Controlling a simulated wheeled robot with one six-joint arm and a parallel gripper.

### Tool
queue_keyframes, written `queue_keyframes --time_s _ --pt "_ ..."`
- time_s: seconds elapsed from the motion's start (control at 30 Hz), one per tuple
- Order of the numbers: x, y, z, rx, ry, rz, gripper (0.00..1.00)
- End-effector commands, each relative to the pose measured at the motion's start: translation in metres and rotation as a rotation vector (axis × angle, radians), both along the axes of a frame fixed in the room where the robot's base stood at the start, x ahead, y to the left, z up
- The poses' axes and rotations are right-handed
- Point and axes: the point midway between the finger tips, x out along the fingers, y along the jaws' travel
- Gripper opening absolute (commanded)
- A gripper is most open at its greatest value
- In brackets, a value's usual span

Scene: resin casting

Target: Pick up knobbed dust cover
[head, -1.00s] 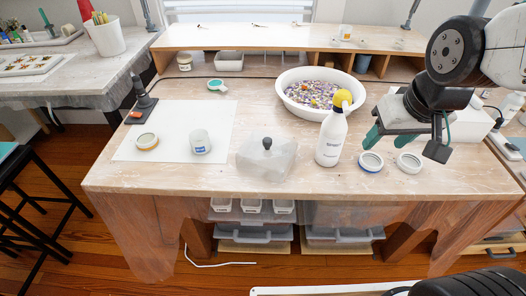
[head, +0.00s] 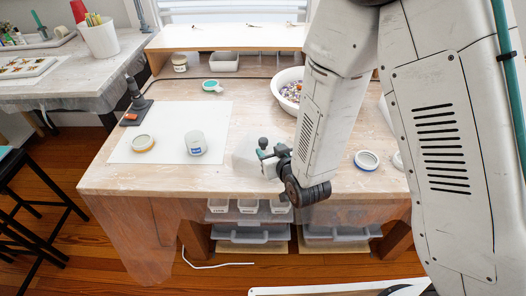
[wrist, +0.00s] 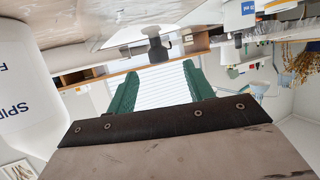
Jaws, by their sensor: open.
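The knobbed dust cover is a clear, see-through box (head: 246,153) with a dark knob (head: 263,142) on top. It stands on the table near its front edge, partly hidden by my arm. My gripper (head: 268,154) is beside it at its front right, with the teal fingertips close to the knob. In the wrist view, which is upside down, my open gripper (wrist: 158,70) has its two green fingers apart with nothing between them. The dark knob (wrist: 155,48) shows just beyond the fingertips, roughly centred between them. I cannot tell whether anything touches.
A white spirit bottle (wrist: 22,80) stands close at the left of the wrist view. A labelled jar (head: 195,143) and a round lid (head: 143,143) are on the white sheet (head: 170,115).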

Motion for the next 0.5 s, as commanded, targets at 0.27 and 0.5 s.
queue_keyframes --time_s 0.27,0.5 --pt "0.026 0.009 -0.011 0.002 -0.009 -0.001 0.52" --pt "0.057 0.019 -0.023 0.002 -0.009 0.0 0.52"
